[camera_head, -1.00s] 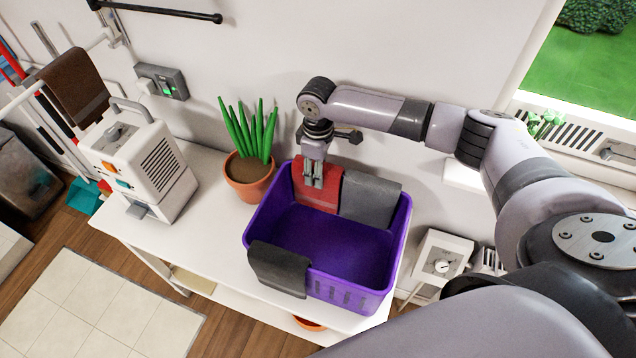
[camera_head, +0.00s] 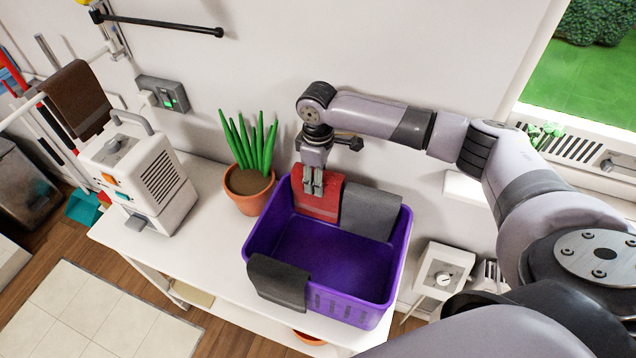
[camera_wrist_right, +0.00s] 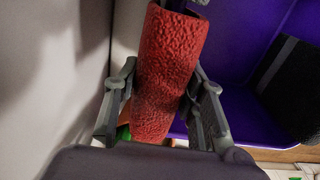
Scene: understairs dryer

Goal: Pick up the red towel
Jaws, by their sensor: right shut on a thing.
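The red towel (camera_head: 318,204) hangs over the back left part of the purple basket's rim in the head view. My right gripper (camera_head: 313,188) points down at the towel's top edge and is shut on it. In the right wrist view the red towel (camera_wrist_right: 168,75) fills the space between the two fingers (camera_wrist_right: 163,100), with its rough texture plain to see. The purple basket (camera_head: 335,244) stands on a white table, and its inside looks empty. My left gripper is in neither view.
A grey towel (camera_head: 370,210) hangs right beside the red one. A dark grey towel (camera_head: 278,282) hangs over the basket's front left rim. A potted plant (camera_head: 250,185) stands left of the basket, and a white appliance (camera_head: 145,178) further left. The wall is close behind.

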